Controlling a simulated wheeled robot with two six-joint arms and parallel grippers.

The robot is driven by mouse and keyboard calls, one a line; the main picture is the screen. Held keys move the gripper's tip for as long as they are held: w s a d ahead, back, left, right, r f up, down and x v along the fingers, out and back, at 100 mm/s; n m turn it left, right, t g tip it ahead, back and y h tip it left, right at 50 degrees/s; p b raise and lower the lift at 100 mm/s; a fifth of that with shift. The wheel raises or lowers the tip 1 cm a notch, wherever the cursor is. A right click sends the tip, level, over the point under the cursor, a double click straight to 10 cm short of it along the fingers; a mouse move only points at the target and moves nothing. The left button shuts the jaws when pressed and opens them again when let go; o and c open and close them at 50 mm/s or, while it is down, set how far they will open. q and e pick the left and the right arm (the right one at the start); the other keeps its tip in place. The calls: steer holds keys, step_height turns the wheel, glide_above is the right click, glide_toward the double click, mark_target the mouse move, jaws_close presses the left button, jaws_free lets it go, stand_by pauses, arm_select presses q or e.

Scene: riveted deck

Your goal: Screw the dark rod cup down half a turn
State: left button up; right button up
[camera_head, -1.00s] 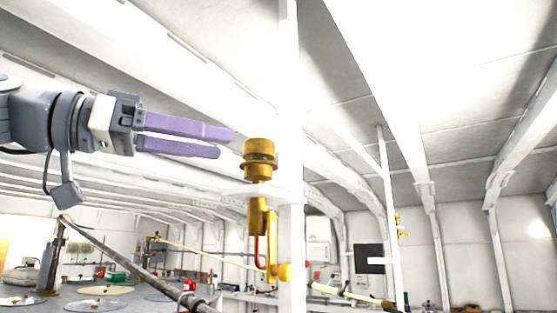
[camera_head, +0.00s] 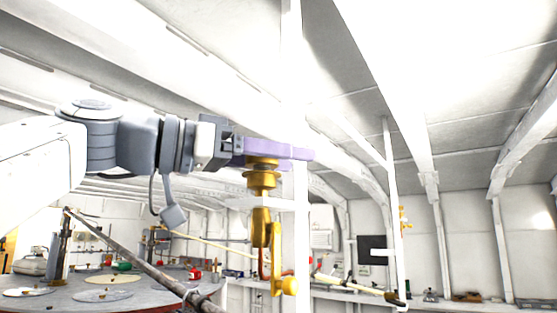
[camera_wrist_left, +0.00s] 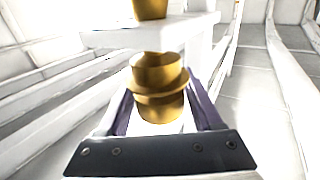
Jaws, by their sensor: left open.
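A brass cup (camera_head: 262,180) with a flange stands upright above a white bracket (camera_head: 262,203), with a brass body (camera_head: 261,228) below. It looks brass, not dark. My left gripper (camera_head: 300,152) reaches in level from the left, its purple fingers at the cup's top and hiding part of it. In the left wrist view the cup (camera_wrist_left: 158,80) lies between the two open fingers (camera_wrist_left: 165,110). I cannot tell whether either finger touches it. A dark rod (camera_head: 130,255) slants across the lower left, apart from the gripper. My right gripper is not in view.
A white upright post (camera_head: 301,240) stands just right of the cup, close to my fingertips. A round table (camera_head: 60,298) with discs and small items is at lower left. A bench (camera_head: 450,303) runs along the back wall. White beams slope overhead.

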arm_select(q)
steer(key=shift+c, duration=0.4)
jaws_close()
steer(key=shift+g, duration=0.3)
steer(key=shift+m+g+h, duration=0.4)
steer(key=shift+m+g, duration=0.3)
steer(key=shift+g, duration=0.1)
steer(key=shift+s+d+m+g, duration=0.1)
steer(key=shift+s+m+g, duration=0.1)
steer(key=shift+m+g, duration=0.8)
steer(key=m+g+p, duration=0.1)
steer(key=g, duration=0.1)
steer(key=m+g+p, duration=0.1)
steer(key=g, duration=0.1)
steer(key=shift+s+r+g, duration=0.2)
steer(key=shift+s+g, duration=0.2)
steer(key=m+g+p, duration=0.1)
steer(key=g, duration=0.1)
steer(key=m+g+p, duration=0.1)
steer(key=m+g, duration=0.1)
steer(key=shift+s+y, duration=0.3)
steer(key=shift+s, duration=0.1)
steer(key=shift+r+m+g, duration=0.1)
steer(key=shift+m+g, duration=0.6)
steer(key=shift+g, duration=0.2)
